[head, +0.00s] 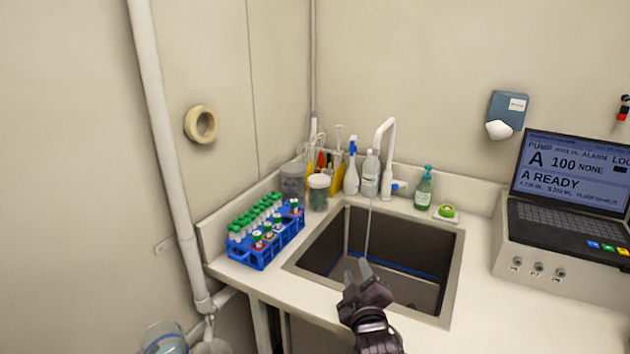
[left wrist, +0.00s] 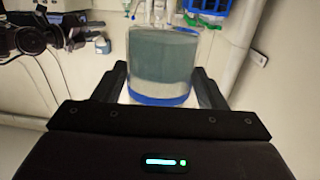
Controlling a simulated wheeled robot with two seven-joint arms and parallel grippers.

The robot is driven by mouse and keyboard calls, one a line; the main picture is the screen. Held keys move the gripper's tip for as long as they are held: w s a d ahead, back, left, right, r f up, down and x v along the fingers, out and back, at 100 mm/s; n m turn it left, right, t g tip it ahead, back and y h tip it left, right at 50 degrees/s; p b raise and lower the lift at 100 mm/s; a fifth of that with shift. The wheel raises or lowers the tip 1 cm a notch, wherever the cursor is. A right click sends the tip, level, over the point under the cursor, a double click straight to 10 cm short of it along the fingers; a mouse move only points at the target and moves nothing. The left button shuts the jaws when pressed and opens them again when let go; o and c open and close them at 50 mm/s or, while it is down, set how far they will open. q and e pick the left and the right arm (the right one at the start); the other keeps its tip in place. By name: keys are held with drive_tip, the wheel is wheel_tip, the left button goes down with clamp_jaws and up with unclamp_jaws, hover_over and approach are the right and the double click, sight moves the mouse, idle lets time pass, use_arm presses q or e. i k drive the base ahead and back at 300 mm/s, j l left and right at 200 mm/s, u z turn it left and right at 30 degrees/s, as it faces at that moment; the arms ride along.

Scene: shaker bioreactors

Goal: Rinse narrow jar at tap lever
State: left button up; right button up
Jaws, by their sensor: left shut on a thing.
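A clear glass jar (left wrist: 163,65) with grey-blue contents and a blue band stands between the fingers of my left gripper (left wrist: 163,88), which is shut on it. The jar also shows, cut off, at the bottom left of the head view (head: 162,340), left of the counter. The white tap (head: 386,150) arches over the sink (head: 455,265) at its back edge. Its blue-tipped lever (head: 397,187) sits on the right side of the tap. A thin stream runs down from the spout. My right gripper (head: 358,271) is over the sink's front part, its fingers slightly apart and empty.
A blue rack (head: 262,258) of green-capped tubes stands left of the sink. A laptop-like pump controller (head: 570,195) occupies the right counter.

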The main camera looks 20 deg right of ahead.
sight(404, 186)
drive_tip(key=i+l, duration=0.2)
drive_tip(key=l, duration=0.15)
drive_tip(key=i+l, duration=0.15)
drive_tip(key=l, duration=0.2)
drive_tip(key=i+l, duration=0.2)
drive_tip(key=l, duration=0.15)
drive_tip(key=i+l, duration=0.2)
drive_tip(key=l, duration=0.15)
